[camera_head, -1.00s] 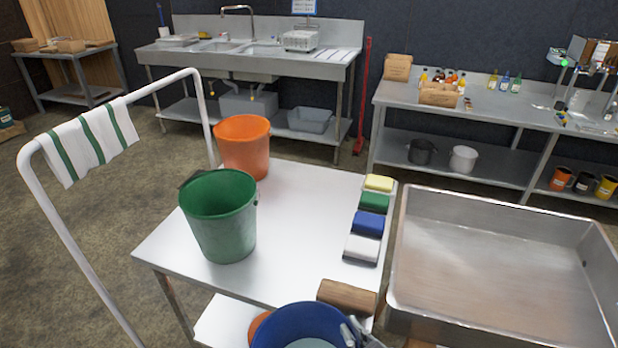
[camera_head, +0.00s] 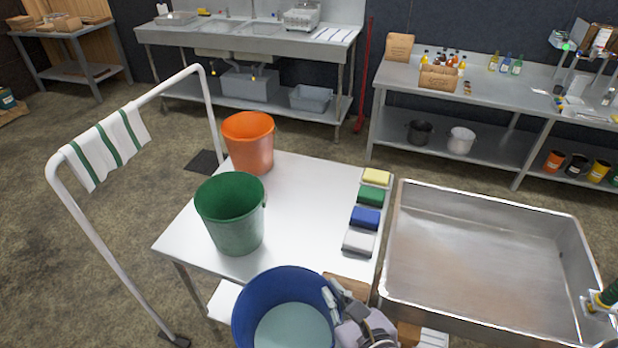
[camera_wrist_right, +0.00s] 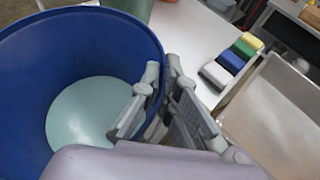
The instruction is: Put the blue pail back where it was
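The blue pail (camera_head: 247,317) is at the near edge of the white table, with a pale blue-green surface visible inside. It also fills the left of the right wrist view (camera_wrist_right: 25,100). My right gripper (camera_head: 332,303) is at the pail's right rim, one finger inside and one outside, shut on the rim. In the right wrist view the fingers (camera_wrist_right: 162,75) pinch the wall. The pail looks held up near the table height; its underside is hidden. My left gripper is not in view.
The white table (camera_head: 300,190) carries a green pail (camera_head: 231,215), an orange pail (camera_head: 248,145) and a row of sponges, including a blue one (camera_head: 366,217). A brown block (camera_head: 352,287) is partly hidden by my gripper. A metal pan (camera_head: 480,250) stands right of the table.

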